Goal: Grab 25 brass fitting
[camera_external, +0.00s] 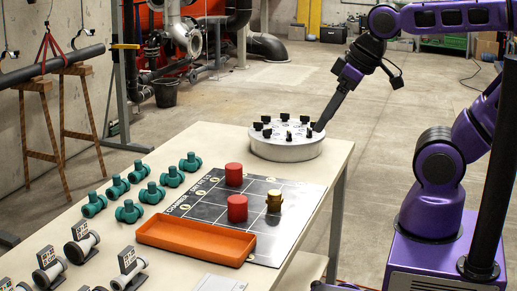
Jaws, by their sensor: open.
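A brass fitting (274,201), gold and stubby, stands upright on the right part of the dark gridded board (268,240) on the table. No number on it can be read. My gripper (320,127) is open, angled down at the right edge of the round metal fixture (286,149), behind and to the right of the brass fitting and apart from it. The fingertips are small in this view, and whether they touch one of the fixture's black knobs cannot be told.
Two red cylinders (234,174) stand on the board left of the brass fitting. An orange tray (196,239) lies at its front edge. Several green fittings (155,192) and white-and-black tagged parts (82,242) stand on the left of the table (213,143).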

